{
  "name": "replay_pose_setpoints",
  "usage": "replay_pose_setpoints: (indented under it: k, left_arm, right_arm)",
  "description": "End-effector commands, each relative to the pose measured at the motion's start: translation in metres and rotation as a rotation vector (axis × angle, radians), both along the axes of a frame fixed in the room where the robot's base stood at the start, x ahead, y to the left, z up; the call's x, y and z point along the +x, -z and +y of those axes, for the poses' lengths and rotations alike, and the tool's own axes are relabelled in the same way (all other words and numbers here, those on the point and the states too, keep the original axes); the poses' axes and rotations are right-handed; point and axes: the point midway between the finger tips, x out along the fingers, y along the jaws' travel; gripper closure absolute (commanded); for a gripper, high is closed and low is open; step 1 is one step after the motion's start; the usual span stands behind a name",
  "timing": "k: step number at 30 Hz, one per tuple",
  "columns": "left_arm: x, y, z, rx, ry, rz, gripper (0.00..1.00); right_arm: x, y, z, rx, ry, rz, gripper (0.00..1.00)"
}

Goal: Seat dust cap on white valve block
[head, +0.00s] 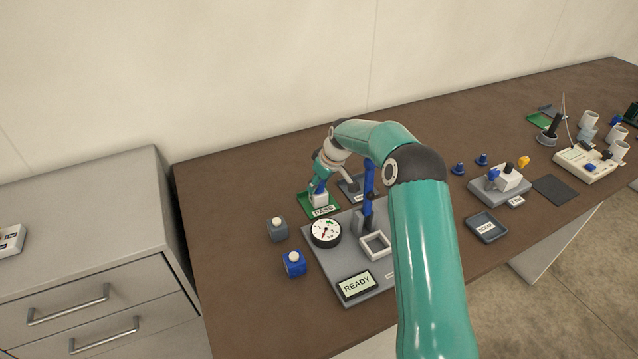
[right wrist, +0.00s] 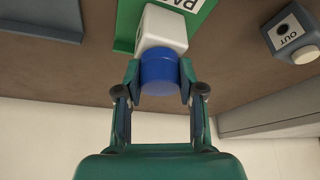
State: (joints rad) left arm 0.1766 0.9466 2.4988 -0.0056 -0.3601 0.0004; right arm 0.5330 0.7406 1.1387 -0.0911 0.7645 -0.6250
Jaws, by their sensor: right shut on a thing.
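The white valve block (head: 319,201) stands on the green PASS tray (head: 333,208); it also shows in the right wrist view (right wrist: 163,27). My right gripper (head: 319,183) reaches down over the block. In the right wrist view its fingers (right wrist: 160,80) are shut on the sides of a blue dust cap (right wrist: 160,66). The cap lies in line with the block's end and appears to touch it; I cannot tell how deeply it sits. In the head view the cap shows only as a small blue patch between the fingers. My left gripper is not in view.
A grey block (head: 277,231) and a blue block (head: 293,266) stand left of the grey test base (head: 331,279), which carries a round gauge (head: 326,232) and a READY display (head: 357,285). Loose blue caps (head: 458,169) lie to the right. The table's left part is clear.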

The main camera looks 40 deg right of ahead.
Motion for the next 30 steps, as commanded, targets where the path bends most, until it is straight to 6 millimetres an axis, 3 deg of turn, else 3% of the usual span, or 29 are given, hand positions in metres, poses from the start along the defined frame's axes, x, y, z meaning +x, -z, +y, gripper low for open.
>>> replay_pose_setpoints:
  k: [9, 10, 15, 25, 30]
  left_arm:
    - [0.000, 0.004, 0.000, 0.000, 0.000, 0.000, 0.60]
    - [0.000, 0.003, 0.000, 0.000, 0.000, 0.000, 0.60]
    - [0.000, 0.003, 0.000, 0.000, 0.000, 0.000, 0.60]
    - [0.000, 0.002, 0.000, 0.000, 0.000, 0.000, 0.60]
    - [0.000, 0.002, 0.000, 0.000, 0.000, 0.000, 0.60]
  right_arm:
    - [0.000, 0.004, 0.000, -0.001, 0.000, -0.001, 0.89]
    - [0.000, 0.003, 0.000, -0.001, 0.000, -0.001, 0.60]
    - [0.000, 0.003, 0.000, 0.000, 0.000, 0.000, 0.33]
    - [0.000, 0.002, 0.000, -0.001, 0.000, -0.001, 0.33]
    - [0.001, -0.013, 0.000, -0.002, 0.000, -0.003, 0.33]
